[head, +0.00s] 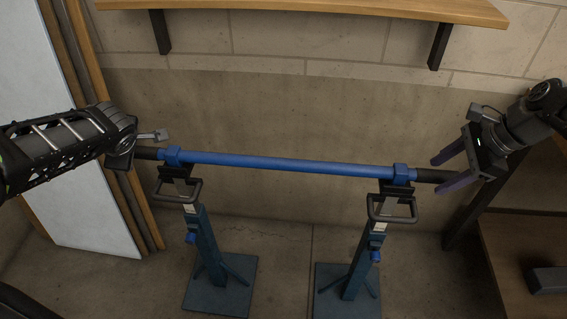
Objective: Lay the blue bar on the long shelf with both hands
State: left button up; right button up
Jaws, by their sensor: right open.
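The blue bar (285,164) has dark ends and lies level across two blue stands. The long shelf (330,8) is a wooden board on dark brackets on the wall, above and behind the bar. My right gripper (437,177) is open at the bar's right dark end, with one finger above it and one below it in the picture. My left gripper (142,146) is at the bar's left dark end. One of its fingers shows above the bar; the rest is hidden by its own body, so its grip is unclear.
The left stand (207,245) and right stand (362,258) have square bases on the floor and cradles under the bar. A white panel (50,130) and wooden boards lean at the left. A wooden surface (525,255) is at the lower right. The wall between bar and shelf is clear.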

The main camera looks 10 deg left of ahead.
pick_arm(q)
jog(key=shift+w+a+f, duration=0.1)
jog(key=shift+w+f, duration=0.05)
jog(key=shift+f, duration=0.05)
pick_arm(e)
jog(key=shift+a+f, duration=0.15)
jog(key=shift+f, duration=0.05)
pick_arm(q)
grip_shut()
pick_arm(e)
grip_shut()
pick_arm(q)
jog(key=shift+r, duration=0.1)
pick_arm(e)
jog(key=shift+w+r, duration=0.1)
dwell(0.8)
